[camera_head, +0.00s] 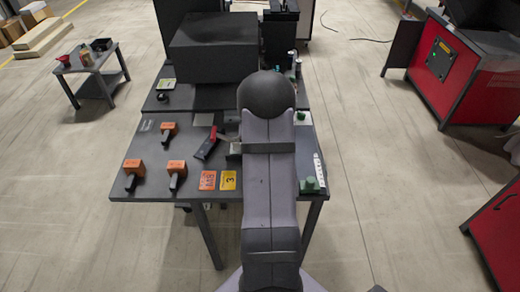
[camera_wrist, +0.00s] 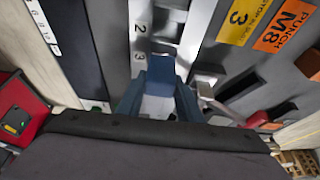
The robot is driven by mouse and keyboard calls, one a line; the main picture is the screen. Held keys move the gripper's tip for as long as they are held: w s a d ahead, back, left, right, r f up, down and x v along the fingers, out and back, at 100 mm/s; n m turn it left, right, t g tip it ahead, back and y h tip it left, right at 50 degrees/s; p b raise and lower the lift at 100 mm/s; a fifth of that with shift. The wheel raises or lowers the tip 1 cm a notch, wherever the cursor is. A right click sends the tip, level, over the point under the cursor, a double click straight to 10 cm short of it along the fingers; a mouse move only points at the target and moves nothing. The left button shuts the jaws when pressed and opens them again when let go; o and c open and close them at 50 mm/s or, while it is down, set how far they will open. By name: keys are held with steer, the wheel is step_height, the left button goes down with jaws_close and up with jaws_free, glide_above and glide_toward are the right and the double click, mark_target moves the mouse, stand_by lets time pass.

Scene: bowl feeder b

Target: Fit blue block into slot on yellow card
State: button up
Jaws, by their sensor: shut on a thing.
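In the wrist view a blue block (camera_wrist: 160,72) sits at the tips of my gripper (camera_wrist: 159,88), which is shut on it. The block is over a pale grey strip marked 2 and 3, just below the 3. How far it stands above the strip, and any slot beneath it, cannot be told. The yellow card (camera_wrist: 242,18) with a 3 lies to the right; it also shows flat near the table's front edge in the head view (camera_head: 229,180). My arm hides the gripper and block in the head view.
An orange card (camera_head: 207,180) lies left of the yellow one. A red-and-black item (camera_head: 208,145) lies near my arm. A large dark box (camera_head: 213,48) stands behind.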

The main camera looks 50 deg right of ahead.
steer(key=shift+f, duration=1.05)
steer(key=shift+f, duration=0.15)
steer(key=o, duration=1.2)
steer(key=shift+r, duration=0.2)
steer(key=b+v, duration=0.2)
steer(key=v, duration=1)
steer(key=shift+f, duration=0.1)
